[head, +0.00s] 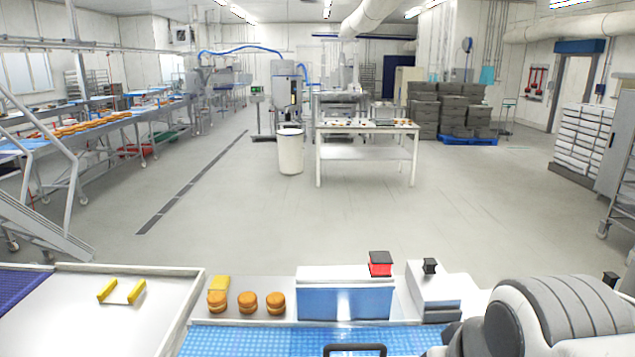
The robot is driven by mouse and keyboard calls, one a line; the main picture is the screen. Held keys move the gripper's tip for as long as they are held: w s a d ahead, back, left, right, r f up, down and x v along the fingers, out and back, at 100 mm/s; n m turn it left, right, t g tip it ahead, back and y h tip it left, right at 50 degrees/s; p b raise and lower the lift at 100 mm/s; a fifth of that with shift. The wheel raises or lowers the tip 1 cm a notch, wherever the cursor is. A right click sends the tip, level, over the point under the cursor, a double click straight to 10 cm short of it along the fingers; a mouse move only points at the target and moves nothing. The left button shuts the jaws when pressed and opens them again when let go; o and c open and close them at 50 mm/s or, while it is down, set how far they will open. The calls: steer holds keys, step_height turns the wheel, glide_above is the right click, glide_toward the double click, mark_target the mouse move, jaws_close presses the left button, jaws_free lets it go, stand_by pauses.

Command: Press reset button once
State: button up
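No label reading reset can be made out. A red block with a dark top (380,264) sits on the right end of a white and blue box (345,300) behind the blue belt. To its right, a small black knob-like piece (430,266) stands on a white and grey unit (436,298). I cannot tell which of these is the reset button, or whether either is pressed. A white and grey link of my arm fills the lower right and hides what lies behind it. I cannot make out my gripper in this view.
The blue belt (260,342) runs along the front, with a black loop (355,350) at the bottom edge. A white tray surface (70,310) with yellow bars lies left. Open floor lies beyond.

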jaws_close()
stand_by(1.4)
